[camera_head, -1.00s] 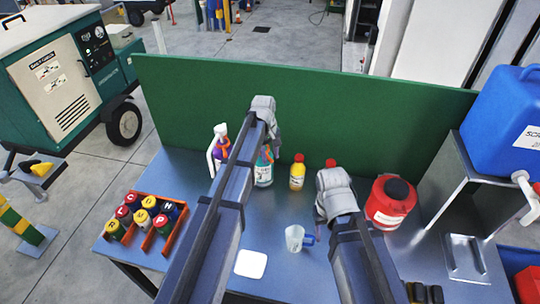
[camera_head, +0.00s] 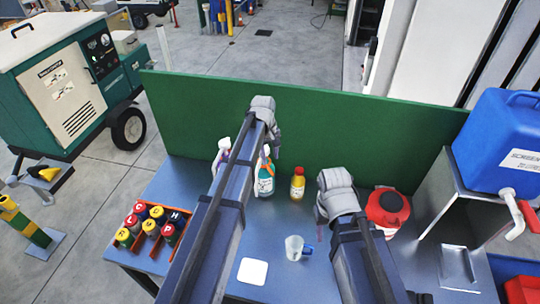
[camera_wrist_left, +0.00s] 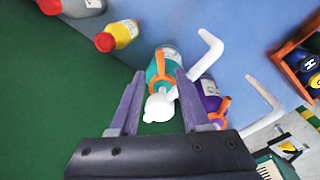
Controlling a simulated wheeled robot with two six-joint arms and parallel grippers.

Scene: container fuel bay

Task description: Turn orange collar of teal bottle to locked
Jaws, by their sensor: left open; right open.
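The teal bottle (camera_head: 265,184) stands on the blue-grey bench top below my left wrist. In the left wrist view it (camera_wrist_left: 169,60) has an orange collar (camera_wrist_left: 156,82) under a white head (camera_wrist_left: 158,106) with a bent white spout. My left gripper (camera_wrist_left: 158,78) is open, its fingers either side of the collar and head; contact cannot be told. In the head view its fingers are mostly hidden by the wrist. My right gripper (camera_head: 319,212) hangs over the bench right of the yellow bottle; its fingers are barely visible.
A purple bottle (camera_wrist_left: 208,96) stands close beside the teal one. A yellow bottle (camera_head: 297,186), clear mug (camera_head: 293,247), red can (camera_head: 388,207) and orange crate (camera_head: 155,252) of small cans share the bench. A green panel (camera_head: 330,140) rises behind.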

